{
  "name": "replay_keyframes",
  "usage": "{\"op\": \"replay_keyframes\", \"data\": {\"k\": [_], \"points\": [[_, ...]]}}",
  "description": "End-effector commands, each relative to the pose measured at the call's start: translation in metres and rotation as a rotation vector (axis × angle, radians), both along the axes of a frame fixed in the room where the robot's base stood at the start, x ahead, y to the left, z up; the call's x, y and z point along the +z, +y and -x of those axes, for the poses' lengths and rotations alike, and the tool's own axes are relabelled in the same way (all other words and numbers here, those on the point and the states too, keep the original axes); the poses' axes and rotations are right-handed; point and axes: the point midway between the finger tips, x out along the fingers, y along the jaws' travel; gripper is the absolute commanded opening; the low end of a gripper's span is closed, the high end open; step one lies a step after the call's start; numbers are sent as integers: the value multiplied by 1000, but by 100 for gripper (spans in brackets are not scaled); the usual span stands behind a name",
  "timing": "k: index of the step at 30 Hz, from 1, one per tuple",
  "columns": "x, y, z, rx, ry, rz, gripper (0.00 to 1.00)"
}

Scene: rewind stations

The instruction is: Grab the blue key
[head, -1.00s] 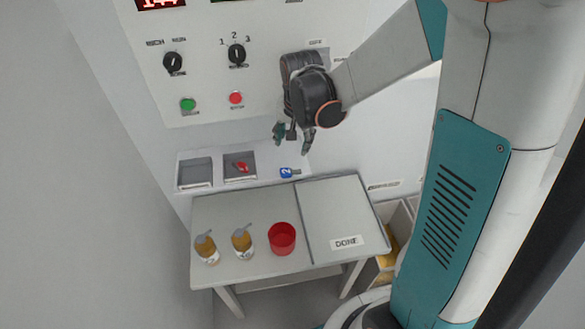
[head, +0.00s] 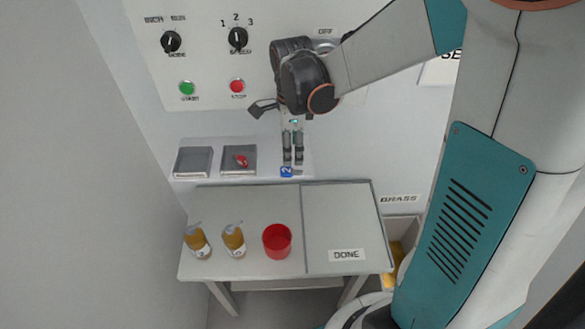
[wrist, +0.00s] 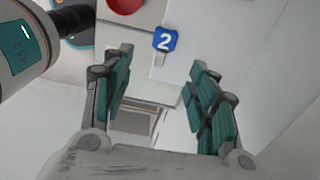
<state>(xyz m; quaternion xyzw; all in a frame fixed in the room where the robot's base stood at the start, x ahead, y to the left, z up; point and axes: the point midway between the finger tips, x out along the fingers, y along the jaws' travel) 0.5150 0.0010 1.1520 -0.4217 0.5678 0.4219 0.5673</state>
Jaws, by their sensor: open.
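The blue key shows as a blue tag marked 2 (head: 287,172) at the front edge of the pale ledge, below the control panel. In the wrist view the blue tag (wrist: 165,40) is just beyond my fingertips, between them and nearer the right finger. Its shaft is mostly hidden. My gripper (head: 293,160) points down right above the tag in the head view. In the wrist view my gripper (wrist: 161,62) is open with nothing between its teal pads. I cannot tell whether a finger touches the key.
A red key (head: 241,160) lies in the right one of two grey recessed trays on the ledge. The table in front holds two amber bottles (head: 198,243) (head: 234,239), a red cup (head: 277,241) and a bare area marked DONE (head: 340,215). The panel wall stands close behind my gripper.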

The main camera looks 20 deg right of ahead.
Motion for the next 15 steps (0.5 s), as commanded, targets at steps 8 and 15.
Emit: {"op": "replay_keyframes", "data": {"k": [8, 15], "points": [[-32, 0, 0, 1, 0, 0, 53], [-58, -2, -3, 1, 0, 0, 53]]}}
